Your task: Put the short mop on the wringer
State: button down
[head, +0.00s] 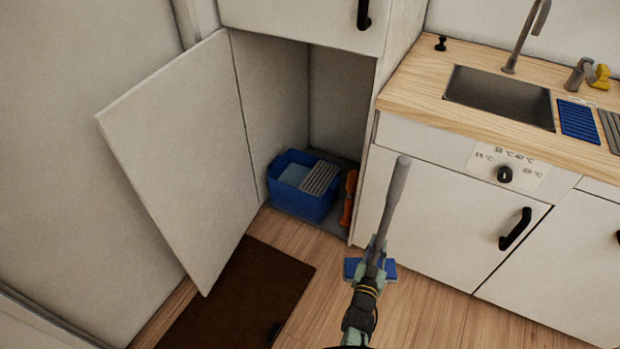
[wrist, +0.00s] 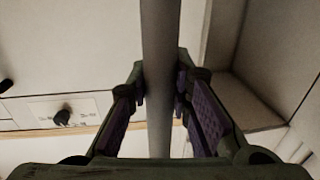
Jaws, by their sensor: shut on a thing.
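My gripper (head: 372,262) is shut on the grey handle of the short mop (head: 393,202). The handle stands nearly upright, leaning a little, and its blue head (head: 384,272) shows low behind my gripper. In the wrist view the handle (wrist: 160,60) runs between the fingers of my gripper (wrist: 160,98). The wringer (head: 319,178), a grey slatted piece, sits on the right part of a blue bucket (head: 305,205) inside the open cupboard. The bucket is ahead and to the left of my gripper.
An orange object (head: 349,198) stands right of the bucket in the cupboard. The cupboard door (head: 185,150) is swung open to the left. A brown mat (head: 240,300) lies on the floor before it. A counter with a sink (head: 500,96) is at right.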

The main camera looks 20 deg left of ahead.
aim_at(315, 176)
jog(key=i+l+u, duration=0.25)
jog(key=l+u, duration=0.3)
jog(key=l, duration=0.15)
jog(key=i+l+u, duration=0.25)
jog(key=l+u, duration=0.25)
jog(key=l, duration=0.15)
jog(key=i+l+u, duration=0.35)
jog(key=l+u, duration=0.15)
jog(key=l, duration=0.2)
jog(key=i+l+u, duration=0.25)
jog(key=l, duration=0.15)
jog(key=l+u, duration=0.25)
jog(key=l, duration=0.15)
